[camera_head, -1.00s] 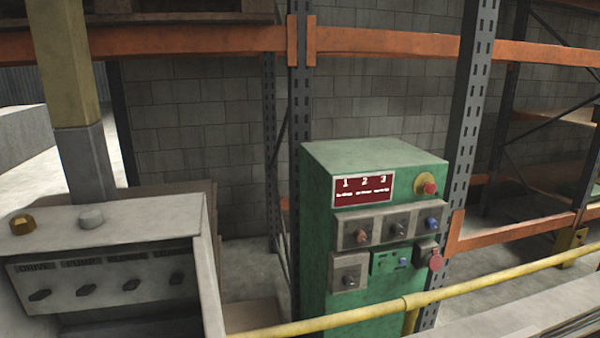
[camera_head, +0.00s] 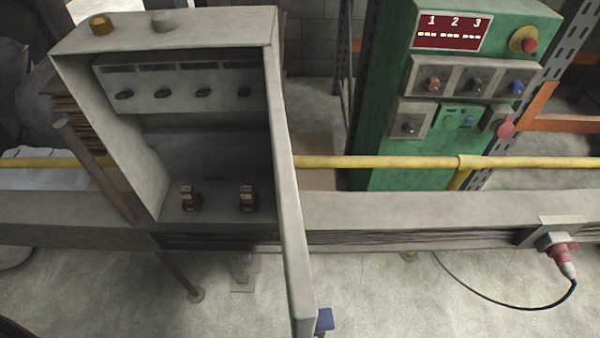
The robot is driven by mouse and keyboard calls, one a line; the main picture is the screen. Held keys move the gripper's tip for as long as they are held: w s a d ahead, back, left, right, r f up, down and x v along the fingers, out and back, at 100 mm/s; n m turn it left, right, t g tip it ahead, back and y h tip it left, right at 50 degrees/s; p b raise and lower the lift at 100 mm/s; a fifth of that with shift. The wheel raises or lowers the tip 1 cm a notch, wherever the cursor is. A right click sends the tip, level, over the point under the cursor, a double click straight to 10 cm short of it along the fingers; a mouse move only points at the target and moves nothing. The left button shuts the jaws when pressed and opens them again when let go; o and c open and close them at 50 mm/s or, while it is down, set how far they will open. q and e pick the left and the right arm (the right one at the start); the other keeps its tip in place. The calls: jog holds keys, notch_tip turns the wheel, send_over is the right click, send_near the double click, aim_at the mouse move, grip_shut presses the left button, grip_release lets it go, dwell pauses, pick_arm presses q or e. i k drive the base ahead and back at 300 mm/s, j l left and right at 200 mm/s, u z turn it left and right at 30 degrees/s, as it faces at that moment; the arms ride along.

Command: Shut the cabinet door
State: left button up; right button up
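The grey metal cabinet (camera_head: 152,180) stands on a beam at the left middle, its front open to me. Its door (camera_head: 294,215) stands wide open from the cabinet's right side, seen nearly edge-on and reaching toward me. A blue piece (camera_head: 324,320), perhaps a handle, sits near the door's lower near end at the bottom edge. Inside the cabinet is a row of dark knobs (camera_head: 164,94) on a panel, with two red-and-black parts (camera_head: 247,199) on the floor of the box. Neither of my grippers is in view.
A green control box (camera_head: 377,150) with knobs stands behind right. A yellow rail (camera_head: 390,162) and a grey beam (camera_head: 420,212) run across. A red plug (camera_head: 560,250) with a black cable hangs at the right. The concrete floor (camera_head: 400,310) in front is mostly clear.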

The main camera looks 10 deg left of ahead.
aim_at(302, 302)
jog(key=l+u, duration=0.65)
jog(key=u, duration=0.25)
jog(key=l+u, duration=0.45)
jog(key=k+j, duration=0.05)
jog(key=j, duration=0.05)
